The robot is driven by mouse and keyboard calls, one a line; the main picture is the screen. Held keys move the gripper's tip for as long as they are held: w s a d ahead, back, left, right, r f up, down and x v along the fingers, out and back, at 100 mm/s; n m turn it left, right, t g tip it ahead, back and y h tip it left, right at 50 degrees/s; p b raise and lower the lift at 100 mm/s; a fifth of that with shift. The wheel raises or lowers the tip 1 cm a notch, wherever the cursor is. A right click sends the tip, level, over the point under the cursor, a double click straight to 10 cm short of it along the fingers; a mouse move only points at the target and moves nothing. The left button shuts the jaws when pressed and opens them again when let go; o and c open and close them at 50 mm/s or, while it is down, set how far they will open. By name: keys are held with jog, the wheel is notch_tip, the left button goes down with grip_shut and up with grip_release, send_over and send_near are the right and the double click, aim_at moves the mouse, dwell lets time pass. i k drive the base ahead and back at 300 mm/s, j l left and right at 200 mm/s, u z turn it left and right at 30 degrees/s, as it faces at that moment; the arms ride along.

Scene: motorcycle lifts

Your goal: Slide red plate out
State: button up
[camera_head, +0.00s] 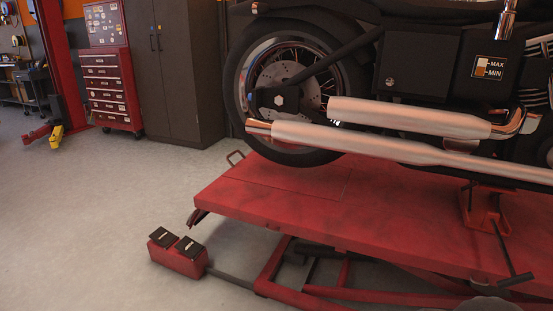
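The red plate (280,183) lies flat in the left end of the red motorcycle lift table (400,225), and thin seam lines mark its edges. My gripper is not in view; a pale rounded shape at the bottom edge is too cut off to identify.
A red foot-pedal box (178,262) sits on the floor at the table's left end. Two exhaust pipes (400,150) run above the table. A red tool chest (112,88) and a dark cabinet (178,75) stand behind. The floor at left (90,210) is clear.

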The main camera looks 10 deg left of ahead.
aim_at(327, 182)
jog(key=i+j, duration=0.3)
jog(key=j, duration=0.15)
jog(key=i+j, duration=0.6)
jog(key=j, duration=0.25)
jog(key=i+j, duration=0.3)
jog(key=j, duration=0.15)
jog(key=i+j+z, duration=0.1)
jog(key=i+j, duration=0.5)
jog(key=j, duration=0.3)
jog(key=i+j, duration=0.25)
jog(key=j, duration=0.2)
